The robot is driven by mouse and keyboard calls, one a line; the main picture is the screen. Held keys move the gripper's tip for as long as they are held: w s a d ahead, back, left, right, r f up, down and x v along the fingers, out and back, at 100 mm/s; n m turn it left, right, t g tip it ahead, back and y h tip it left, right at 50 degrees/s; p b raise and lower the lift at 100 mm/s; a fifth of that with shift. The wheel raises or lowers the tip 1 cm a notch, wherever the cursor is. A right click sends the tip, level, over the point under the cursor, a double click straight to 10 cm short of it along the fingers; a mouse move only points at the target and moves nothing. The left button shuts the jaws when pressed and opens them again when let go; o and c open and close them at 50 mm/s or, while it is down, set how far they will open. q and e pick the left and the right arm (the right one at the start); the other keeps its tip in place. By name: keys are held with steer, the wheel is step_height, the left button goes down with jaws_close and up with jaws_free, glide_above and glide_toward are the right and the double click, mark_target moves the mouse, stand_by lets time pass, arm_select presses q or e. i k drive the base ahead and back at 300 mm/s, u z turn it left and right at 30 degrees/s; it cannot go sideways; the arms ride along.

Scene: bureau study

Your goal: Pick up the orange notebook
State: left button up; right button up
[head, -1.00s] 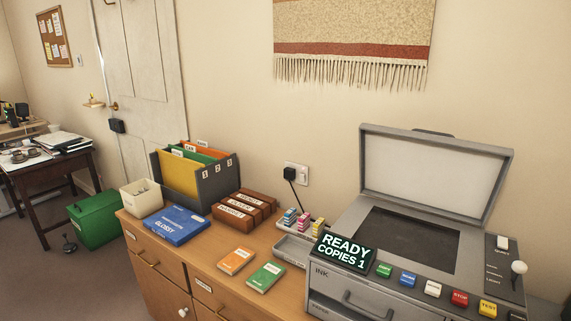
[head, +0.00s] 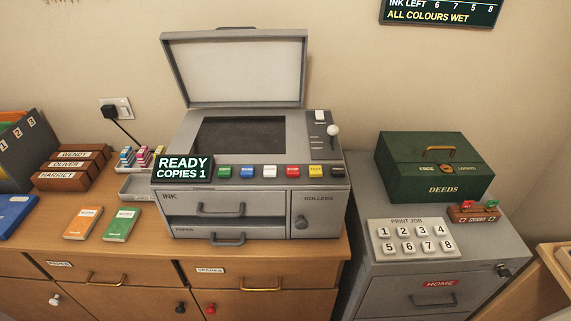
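The orange notebook (head: 83,223) lies flat on the wooden cabinet top, left of the copier and near the front edge. A green notebook (head: 121,225) lies just to its right, with a narrow gap between them. Nothing covers the orange notebook. Neither of my grippers shows in the head view.
The grey copier (head: 250,190) stands right of the notebooks with its lid raised. Brown boxes (head: 72,168), a blue box (head: 14,215) and a grey tray (head: 138,187) surround them. A grey cabinet (head: 420,275) with a green deeds box (head: 436,168) stands at right.

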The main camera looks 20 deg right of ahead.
mark_target(84, 222)
steer(key=z, duration=3.5)
steer(key=k, duration=2.1)
steer(key=u, duration=1.75)
